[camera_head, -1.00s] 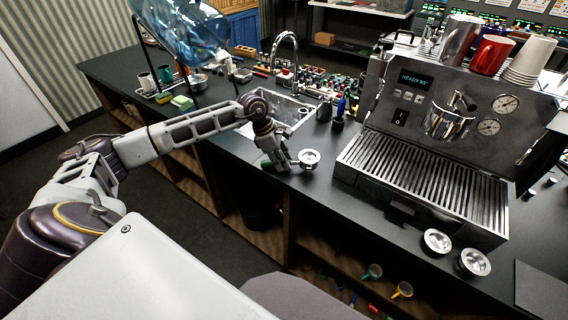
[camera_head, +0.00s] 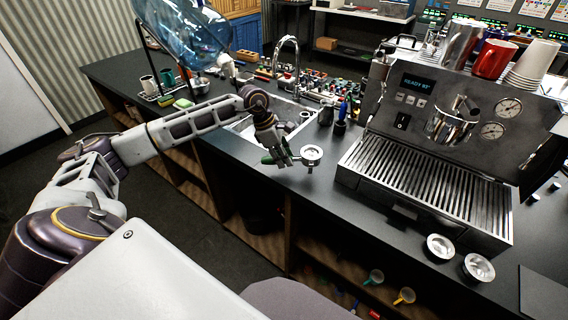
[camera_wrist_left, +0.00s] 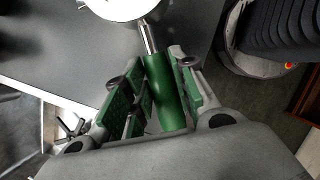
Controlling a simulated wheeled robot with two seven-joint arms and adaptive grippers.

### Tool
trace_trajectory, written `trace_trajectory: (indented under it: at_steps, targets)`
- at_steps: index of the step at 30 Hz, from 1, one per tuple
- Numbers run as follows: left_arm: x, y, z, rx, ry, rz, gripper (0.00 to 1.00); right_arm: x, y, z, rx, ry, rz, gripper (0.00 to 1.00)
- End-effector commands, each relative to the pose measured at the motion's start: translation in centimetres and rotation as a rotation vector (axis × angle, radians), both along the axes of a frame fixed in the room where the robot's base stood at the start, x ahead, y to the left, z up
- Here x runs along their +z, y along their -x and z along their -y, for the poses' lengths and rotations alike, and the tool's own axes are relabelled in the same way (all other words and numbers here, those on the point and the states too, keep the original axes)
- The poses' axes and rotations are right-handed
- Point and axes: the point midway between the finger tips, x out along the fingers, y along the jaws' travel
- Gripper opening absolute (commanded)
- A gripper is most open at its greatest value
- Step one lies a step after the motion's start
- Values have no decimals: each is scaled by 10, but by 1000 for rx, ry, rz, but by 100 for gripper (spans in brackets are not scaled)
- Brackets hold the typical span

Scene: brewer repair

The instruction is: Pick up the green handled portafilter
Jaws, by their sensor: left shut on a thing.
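The green handled portafilter has a round metal basket (camera_head: 311,155) and a green handle (camera_wrist_left: 166,92). My left gripper (camera_head: 278,156) is shut on the handle, just left of the basket in the head view. In the left wrist view the handle lies between the green-padded fingers of the left gripper (camera_wrist_left: 155,90), with the metal neck and pale basket beyond the fingertips. The portafilter appears held a little above the black counter (camera_head: 245,175), near its front edge. My right gripper is not in view.
The espresso machine (camera_head: 395,165) with its drip tray stands to the right. Two metal baskets (camera_head: 440,247) (camera_head: 478,268) sit on the counter in front of it. The sink (camera_head: 245,128) and faucet (camera_head: 285,50) are behind the gripper. Cups (camera_head: 492,60) stand on the machine.

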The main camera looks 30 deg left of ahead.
Motion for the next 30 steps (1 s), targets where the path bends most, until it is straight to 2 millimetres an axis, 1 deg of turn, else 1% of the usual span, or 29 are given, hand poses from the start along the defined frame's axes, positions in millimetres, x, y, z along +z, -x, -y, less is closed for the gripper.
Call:
trace_trajectory:
  at_steps: [1,6,9,13,19,30]
  targets:
    - [9,-1,0,1,2,5,0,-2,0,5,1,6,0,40]
    - [34,-1,0,0,1,5,0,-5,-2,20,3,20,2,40]
    - [48,-1,0,0,1,4,0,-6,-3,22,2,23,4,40]
    - [60,-1,0,0,1,3,0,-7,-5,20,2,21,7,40]
    - [67,0,0,0,1,2,0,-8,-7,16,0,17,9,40]
    - [68,0,0,0,1,2,0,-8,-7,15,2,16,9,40]
